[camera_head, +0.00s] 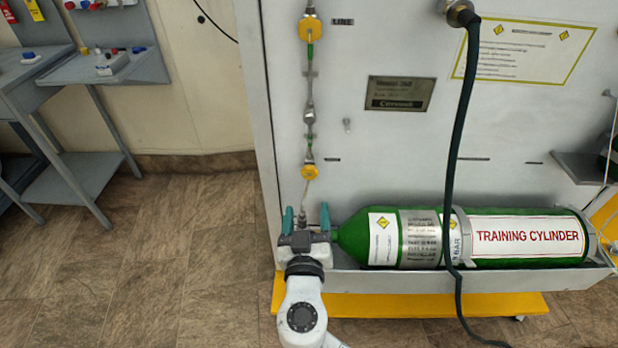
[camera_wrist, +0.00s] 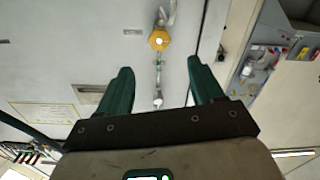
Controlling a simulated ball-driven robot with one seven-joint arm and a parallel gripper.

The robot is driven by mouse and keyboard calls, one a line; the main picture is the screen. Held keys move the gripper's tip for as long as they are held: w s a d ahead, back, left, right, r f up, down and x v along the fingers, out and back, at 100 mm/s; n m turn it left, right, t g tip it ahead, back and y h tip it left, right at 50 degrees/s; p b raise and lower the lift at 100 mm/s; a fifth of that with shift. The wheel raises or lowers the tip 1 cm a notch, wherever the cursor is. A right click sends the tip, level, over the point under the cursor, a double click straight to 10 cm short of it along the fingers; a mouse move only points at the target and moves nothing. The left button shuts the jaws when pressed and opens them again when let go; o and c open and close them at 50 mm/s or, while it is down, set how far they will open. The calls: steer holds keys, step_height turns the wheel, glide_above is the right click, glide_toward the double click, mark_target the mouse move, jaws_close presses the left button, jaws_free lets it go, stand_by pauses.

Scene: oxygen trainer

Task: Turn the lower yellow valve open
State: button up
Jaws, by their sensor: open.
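The lower yellow valve (camera_head: 309,171) is a small yellow knob on the thin vertical line on the grey panel. The upper yellow valve (camera_head: 312,27) is on the same line near the top of the picture. My gripper (camera_head: 307,212) is open below the lower valve, its two green fingers apart and pointing up. The fingers do not touch the valve. In the wrist view, which looks upside down, the lower valve (camera_wrist: 159,40) shows beyond and between the open fingertips of my gripper (camera_wrist: 158,75). Nothing is held.
A green training cylinder (camera_head: 380,240) lies in a tray (camera_head: 480,280) just right of my gripper. A dark hose (camera_head: 457,150) hangs in front of the panel. A metal nameplate (camera_head: 398,94) is right of the line. A grey side table (camera_head: 60,75) stands at left; the floor between is clear.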

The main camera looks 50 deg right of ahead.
mark_target(309, 174)
steer(key=x, duration=1)
steer(key=shift+w+d, duration=0.15)
steer(key=shift+d, duration=0.1)
steer(key=shift+c, duration=0.2)
steer(key=c, duration=1)
steer(key=shift+f+n, duration=0.1)
steer(key=shift+n, duration=0.5)
steer(key=shift+n+b, duration=0.45)
steer(key=shift+n, duration=0.55)
steer(key=o, duration=1)
steer(key=shift+o, duration=0.2)
